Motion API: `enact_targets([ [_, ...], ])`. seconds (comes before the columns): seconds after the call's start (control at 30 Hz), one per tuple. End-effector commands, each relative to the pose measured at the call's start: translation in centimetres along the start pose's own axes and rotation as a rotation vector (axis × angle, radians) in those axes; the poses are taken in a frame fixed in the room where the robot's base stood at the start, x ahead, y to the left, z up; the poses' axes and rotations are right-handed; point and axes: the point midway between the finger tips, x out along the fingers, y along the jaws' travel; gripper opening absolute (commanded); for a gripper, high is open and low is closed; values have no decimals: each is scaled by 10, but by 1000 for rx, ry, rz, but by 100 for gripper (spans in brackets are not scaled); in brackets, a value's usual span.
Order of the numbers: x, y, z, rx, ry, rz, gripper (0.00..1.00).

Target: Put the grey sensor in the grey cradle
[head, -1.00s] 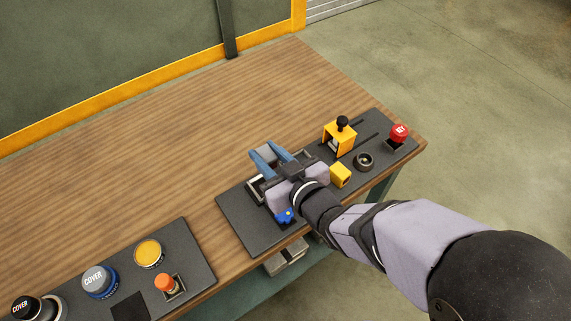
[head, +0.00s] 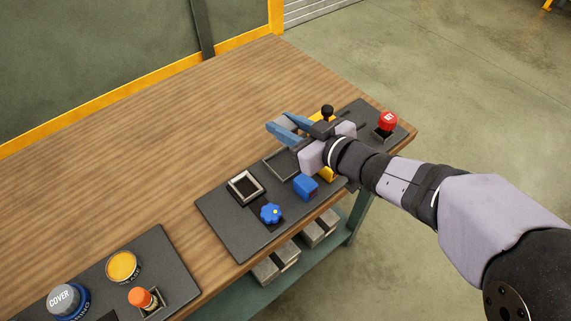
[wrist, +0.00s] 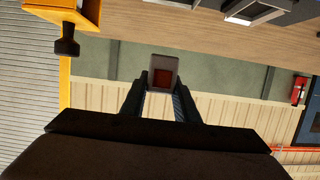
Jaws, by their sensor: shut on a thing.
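My gripper (head: 281,128) is shut on the grey sensor (head: 287,122), held above the right part of the board. In the wrist view, the sensor (wrist: 163,64) is a small grey block with a dark red face, between the two fingertips (wrist: 160,88). Two open frames lie on the board in the head view: a pale-rimmed one (head: 232,188) to the left and below the gripper, and a thin grey one (head: 270,167) just below the fingers, partly hidden by the gripper. I cannot tell for certain which is the grey cradle. The sensor is apart from both.
Beside the frames are a blue block (head: 305,187) and a blue knob (head: 270,213). A yellow housing with a black knob (head: 327,111) stands close behind my gripper. A red button (head: 387,122) is at the far right.

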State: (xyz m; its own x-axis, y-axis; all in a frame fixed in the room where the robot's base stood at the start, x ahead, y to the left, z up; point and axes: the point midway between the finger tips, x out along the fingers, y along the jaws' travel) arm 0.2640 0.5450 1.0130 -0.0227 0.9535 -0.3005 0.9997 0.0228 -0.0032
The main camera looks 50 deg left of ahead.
Motion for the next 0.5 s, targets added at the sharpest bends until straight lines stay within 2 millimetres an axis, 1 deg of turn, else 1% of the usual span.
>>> enact_targets([
  [0.07, 0, 0, -2, 2, 5, 12, 5],
  [0.27, 1, 1, 1, 4, 4, 22, 5],
  [0.37, 4, 1, 10, 7, 3, 21, 5],
  [0.5, 10, 1, 32, 8, 1, 21, 5],
])
